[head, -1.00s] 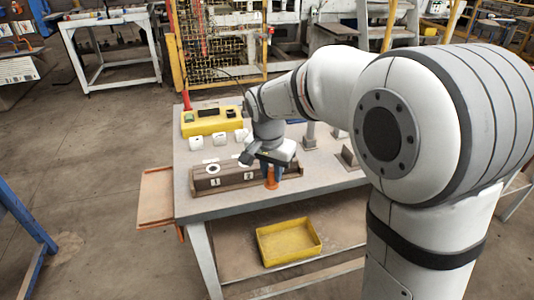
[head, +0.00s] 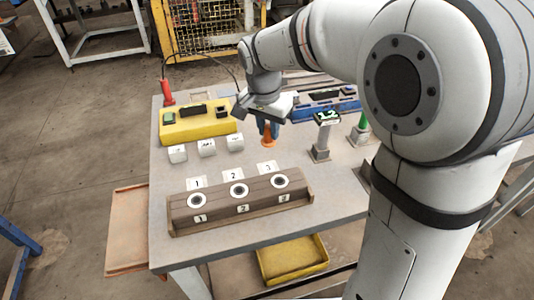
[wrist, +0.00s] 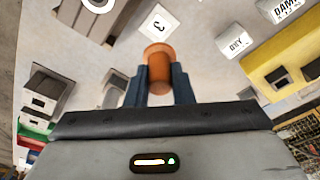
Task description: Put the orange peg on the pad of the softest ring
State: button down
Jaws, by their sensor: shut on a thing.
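My gripper (head: 268,124) is shut on the orange peg (head: 268,140), behind the brown block (head: 242,213). In the wrist view the peg (wrist: 158,55) sits between my dark fingers (wrist: 159,84). Whether it touches the table is unclear. The block carries three white rings with dark centres: left ring (head: 197,201), middle ring (head: 239,190) and right ring (head: 280,181). White squares numbered 1 (head: 196,183), 2 (head: 233,175) and 3 (head: 267,168) lie on the table behind them. Square 3 (wrist: 158,22) shows ahead of the peg in the wrist view.
Three white blocks (head: 206,147) stand left of my gripper; the wrist view shows DRY (wrist: 236,41) and DAMP labels. A yellow box (head: 200,126) is behind them. A display reading 1.2 (head: 327,118) stands right, beside a green-topped post (head: 363,127). A yellow tray (head: 291,263) sits below.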

notch_tip(320, 180, down, 10)
jog(key=shift+r, duration=0.2)
jog(key=shift+f+b, duration=0.1)
jog(key=shift+b, duration=0.25)
jog(key=c, duration=1.3)
grip_release()
jog(key=shift+o, duration=0.2)
jog(key=r, duration=0.4)
jog(key=s+r, duration=0.1)
jog(key=r, duration=0.3)
jog(key=r+p, duration=0.1)
jog(key=r, duration=0.3)
jog(key=shift+s+a, duration=0.3)
jog(key=shift+a, duration=0.1)
jog(key=s+d+f+n, duration=0.3)
jog(key=s+d+n, duration=0.2)
jog(key=s+d, duration=1)
jog(key=shift+s+n+t+y, duration=0.4)
jog(key=shift+s, duration=0.8)
